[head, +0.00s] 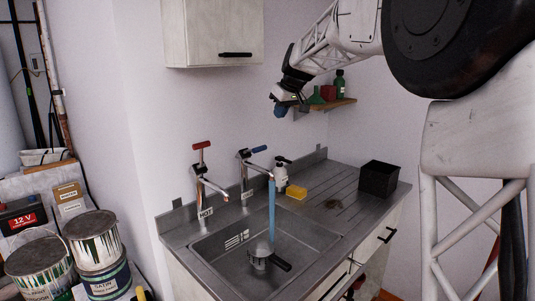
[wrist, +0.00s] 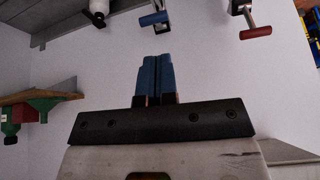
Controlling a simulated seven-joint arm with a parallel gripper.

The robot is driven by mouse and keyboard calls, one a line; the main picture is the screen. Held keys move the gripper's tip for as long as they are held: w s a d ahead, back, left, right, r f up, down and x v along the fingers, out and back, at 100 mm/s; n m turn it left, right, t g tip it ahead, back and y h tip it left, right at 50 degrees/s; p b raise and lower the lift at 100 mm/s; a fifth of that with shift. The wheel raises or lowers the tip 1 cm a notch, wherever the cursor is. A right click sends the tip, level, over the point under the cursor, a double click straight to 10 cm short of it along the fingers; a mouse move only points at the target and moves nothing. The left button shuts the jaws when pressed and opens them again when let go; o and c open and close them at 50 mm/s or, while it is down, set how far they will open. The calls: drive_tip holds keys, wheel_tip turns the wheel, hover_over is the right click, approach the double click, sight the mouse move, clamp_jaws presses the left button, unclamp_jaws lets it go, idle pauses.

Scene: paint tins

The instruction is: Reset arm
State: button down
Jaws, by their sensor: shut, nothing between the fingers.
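My gripper (head: 279,112) is raised high against the white wall in the head view, above the sink and its taps. In the wrist view its two blue fingers (wrist: 157,58) are pressed together with nothing between them. The white arm reaches to it from the upper right. The gripper is clear of the taps, the sink and the small wall shelf. The wrist view is turned over, with the taps along its top.
A blue stream runs from the blue-handled tap (head: 244,165) into a pan (head: 262,257) in the sink (head: 220,258). The red-handled tap (head: 200,180) stands left. A wall cabinet (head: 213,30) hangs upper left; a shelf (head: 335,103) with bottles lies just behind my gripper.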

drive_tip(key=s+d+f+m+h, duration=0.1)
drive_tip(key=s+d+f, duration=0.15)
drive_tip(key=s, duration=0.75)
drive_tip(key=s+d+f+m, duration=0.2)
drive_tip(key=s+d, duration=0.2)
drive_tip(key=s, duration=0.6)
drive_tip(key=s+d+f+m+h, duration=0.1)
drive_tip(key=s+d+f, duration=0.15)
drive_tip(key=s, duration=0.75)
drive_tip(key=s+d+f+m, duration=0.1)
drive_tip(key=s+f, duration=0.4)
drive_tip(key=s, duration=0.4)
drive_tip(key=s+d+f+m+g+h, duration=0.1)
drive_tip(key=s+f, duration=0.4)
drive_tip(key=s, duration=0.5)
drive_tip(key=s+d+f+m+h, duration=0.1)
drive_tip(key=s+d+f+m, duration=0.1)
drive_tip(key=s+f, duration=0.3)
drive_tip(key=s+d, duration=0.1)
drive_tip(key=s, duration=0.3)
drive_tip(key=shift+s+g, duration=0.15)
drive_tip(key=shift+g, duration=0.15)
